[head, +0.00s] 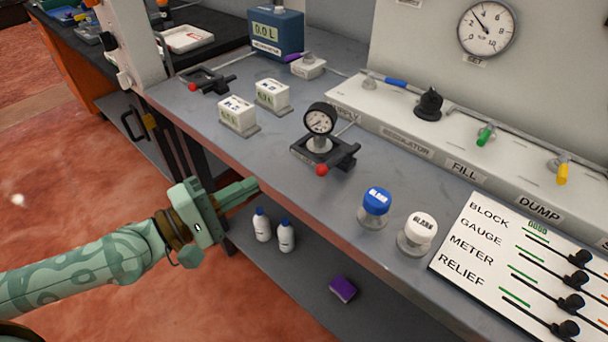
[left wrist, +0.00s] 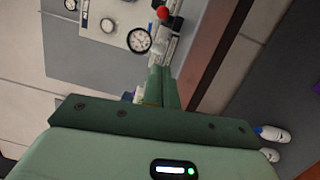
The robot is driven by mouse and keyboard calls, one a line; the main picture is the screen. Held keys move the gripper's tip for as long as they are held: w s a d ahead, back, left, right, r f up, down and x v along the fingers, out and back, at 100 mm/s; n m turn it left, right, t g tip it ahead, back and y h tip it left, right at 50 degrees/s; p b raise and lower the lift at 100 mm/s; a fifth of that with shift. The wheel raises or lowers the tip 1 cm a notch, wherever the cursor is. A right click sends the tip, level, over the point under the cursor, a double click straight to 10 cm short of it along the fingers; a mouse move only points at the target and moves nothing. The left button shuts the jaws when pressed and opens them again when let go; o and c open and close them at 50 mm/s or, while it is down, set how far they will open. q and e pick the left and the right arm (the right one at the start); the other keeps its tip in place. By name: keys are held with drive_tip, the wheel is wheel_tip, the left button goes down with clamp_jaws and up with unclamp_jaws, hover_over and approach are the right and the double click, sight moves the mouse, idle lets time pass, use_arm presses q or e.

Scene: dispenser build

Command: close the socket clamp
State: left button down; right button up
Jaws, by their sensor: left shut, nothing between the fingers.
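A dark socket clamp (head: 335,156) with a red-tipped lever (head: 322,169) sits near the bench's front edge. A round black-rimmed gauge (head: 320,119) stands upright in it. I cannot tell whether the clamp's jaw is fully shut. A second dark clamp (head: 215,80) with a red knob (head: 193,87) sits empty at the far left of the bench. My left gripper (head: 254,185) is shut and empty, off the front edge, left of the gauge's clamp and apart from it. In the left wrist view, its fingers (left wrist: 163,84) point toward the gauge (left wrist: 139,40) and red knob (left wrist: 163,13).
Two white meter boxes (head: 237,113) stand left of the gauge. Blue (head: 375,203) and white (head: 419,230) capped jars stand right, by a lever panel (head: 480,245). A valve panel (head: 450,150) runs behind. Bottles (head: 262,226) and a purple block (head: 343,289) are on the lower shelf.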

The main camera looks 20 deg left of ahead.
use_arm(q)
drive_tip(key=shift+w+a+f+n, duration=0.15)
drive_tip(key=shift+a+n, duration=0.05)
drive_tip(key=shift+n, duration=0.5)
drive_tip(key=shift+w, duration=0.1)
